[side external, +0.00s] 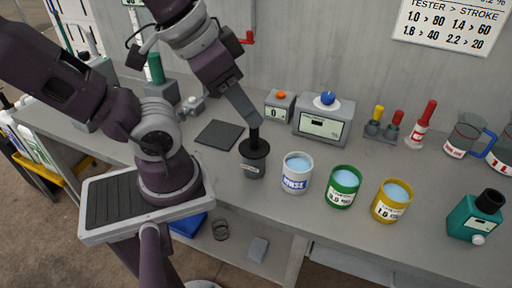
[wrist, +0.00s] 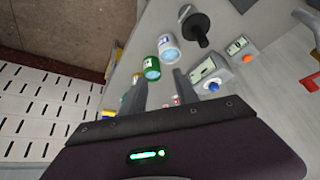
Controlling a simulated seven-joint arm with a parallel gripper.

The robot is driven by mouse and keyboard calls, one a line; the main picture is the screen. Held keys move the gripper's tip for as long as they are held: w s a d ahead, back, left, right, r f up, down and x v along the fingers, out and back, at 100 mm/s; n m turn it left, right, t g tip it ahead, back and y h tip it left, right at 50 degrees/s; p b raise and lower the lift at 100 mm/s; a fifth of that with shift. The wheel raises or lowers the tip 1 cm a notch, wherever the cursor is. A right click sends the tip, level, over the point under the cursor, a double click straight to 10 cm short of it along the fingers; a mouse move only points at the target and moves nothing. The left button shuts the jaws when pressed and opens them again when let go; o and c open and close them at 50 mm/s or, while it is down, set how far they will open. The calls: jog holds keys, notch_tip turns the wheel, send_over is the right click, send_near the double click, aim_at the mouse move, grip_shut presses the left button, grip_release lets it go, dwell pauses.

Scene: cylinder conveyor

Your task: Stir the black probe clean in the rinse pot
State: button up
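The black probe (side external: 254,136) stands upright in a dark grey holder (side external: 253,170); its black handle also shows in the wrist view (wrist: 202,38). The white rinse pot (side external: 295,184), labelled RINSE and filled with blue liquid, stands just right of the holder; it shows in the wrist view (wrist: 167,43). My gripper (side external: 252,117) appears right at the probe's handle in the side view, but the wrist view shows its two fingers (wrist: 158,82) apart and empty, with the probe outside the gap. I cannot tell the exact distance between them.
A green pot (side external: 342,190) and a yellow pot (side external: 388,205) stand right of the rinse pot. Behind are a box with an orange button (side external: 281,108) and a tester with a blue knob (side external: 322,122). A dark flat pad (side external: 219,134) lies left. A teal bottle (side external: 470,220) stands far right.

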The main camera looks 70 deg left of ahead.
dwell(0.3)
jog(key=shift+o, duration=1.1)
jog(key=m+g, duration=0.5)
jog(key=m, duration=1.1)
send_over(254, 147)
jog(key=f, duration=0.6)
jog(key=shift+w+a+f, duration=0.25)
jog(key=shift+a+f, duration=0.1)
jog(key=shift+a, duration=0.05)
jog(key=shift+a+f+g, duration=0.15)
jog(key=shift+f+g, duration=0.1)
jog(key=shift+g, duration=0.05)
notch_tip(254, 147, down, 7)
jog(key=shift+r, duration=0.1)
grip_shut()
